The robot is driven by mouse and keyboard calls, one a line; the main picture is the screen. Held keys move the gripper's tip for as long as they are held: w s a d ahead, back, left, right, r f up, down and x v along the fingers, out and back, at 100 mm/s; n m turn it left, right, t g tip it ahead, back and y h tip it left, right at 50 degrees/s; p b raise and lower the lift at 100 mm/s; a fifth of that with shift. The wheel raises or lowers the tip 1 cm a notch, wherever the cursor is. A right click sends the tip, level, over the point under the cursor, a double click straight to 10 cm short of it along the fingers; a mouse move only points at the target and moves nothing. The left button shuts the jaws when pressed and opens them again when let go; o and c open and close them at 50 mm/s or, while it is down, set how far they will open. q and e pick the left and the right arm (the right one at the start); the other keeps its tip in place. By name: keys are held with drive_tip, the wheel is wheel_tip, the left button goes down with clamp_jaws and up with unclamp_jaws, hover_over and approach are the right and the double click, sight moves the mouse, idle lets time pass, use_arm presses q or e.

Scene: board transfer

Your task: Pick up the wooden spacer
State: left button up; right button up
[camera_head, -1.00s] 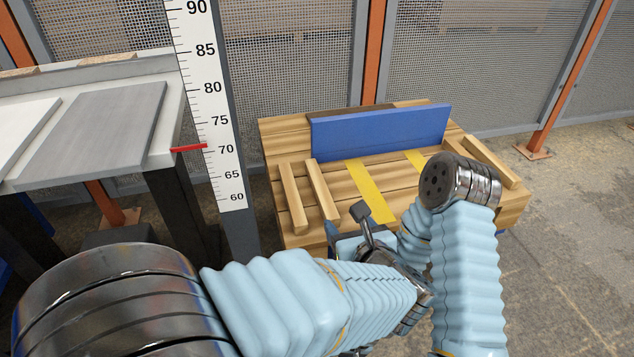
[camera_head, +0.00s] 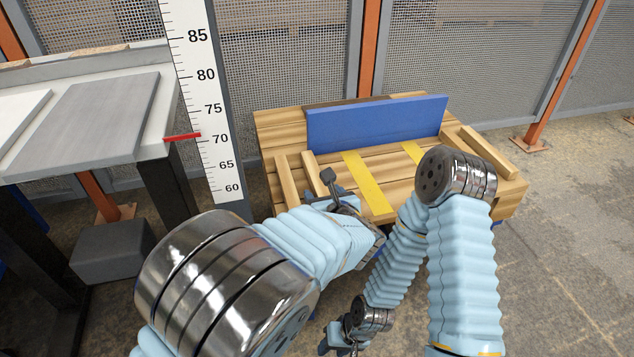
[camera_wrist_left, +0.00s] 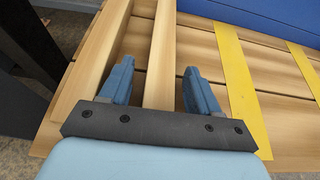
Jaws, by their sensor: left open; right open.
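Two wooden spacers lie side by side on the left of the wooden pallet (camera_head: 285,128): an outer one (camera_head: 286,180) and an inner one (camera_head: 311,170). In the left wrist view the inner spacer (camera_wrist_left: 159,65) runs between the open blue fingers of my left gripper (camera_wrist_left: 160,88), apart from both. The outer spacer (camera_wrist_left: 103,45) lies left of the left finger. In the head view my left gripper (camera_head: 330,190) is over the pallet's front left, covering the inner spacer's near end. My right gripper (camera_head: 340,340) is low at the bottom edge, away from the spacers, mostly hidden.
A blue board (camera_head: 375,123) stands on edge along the pallet's back. Yellow strips (camera_head: 367,182) cross the pallet. Another wooden strip (camera_head: 487,152) lies at its right. A scale post (camera_head: 205,100) stands left of the pallet, beside a table with a grey board (camera_head: 95,120).

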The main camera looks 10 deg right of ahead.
use_arm(q)
drive_tip(key=c, duration=1.1)
drive_tip(key=shift+r, duration=0.1)
